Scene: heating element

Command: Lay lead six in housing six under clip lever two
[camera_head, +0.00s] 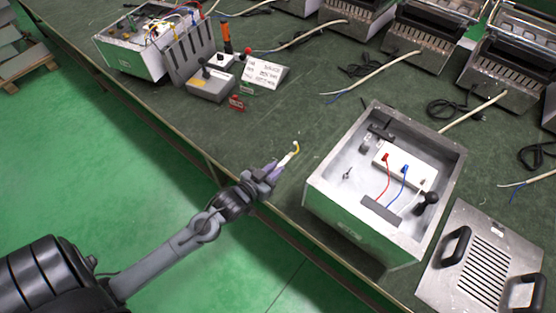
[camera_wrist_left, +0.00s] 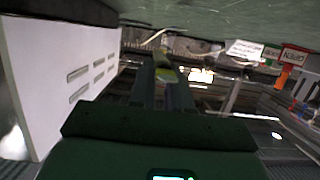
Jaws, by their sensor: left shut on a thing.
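My left gripper (camera_head: 274,172) is shut on a short pale piece with a curved yellow end (camera_head: 295,147), which looks like a lead. It is left of the open metal housing (camera_head: 322,208), apart from it. In the left wrist view the yellow piece (camera_wrist_left: 166,75) shows between my left gripper's fingers (camera_wrist_left: 172,88). Inside the housing is a white terminal block (camera_head: 410,165) with a red lead (camera_head: 388,180) and a blue lead (camera_head: 403,183) running from it. A black lever-like knob (camera_head: 431,198) stands at its right end. No numbers are readable. My right gripper is not in view.
A slotted metal cover (camera_head: 480,262) with black handles lies right of the housing. Another open unit (camera_head: 130,52), a grey box (camera_head: 210,84) and a sign (camera_head: 264,73) stand farther back. Several slotted units and cables line the far side. The green bench between is mostly clear.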

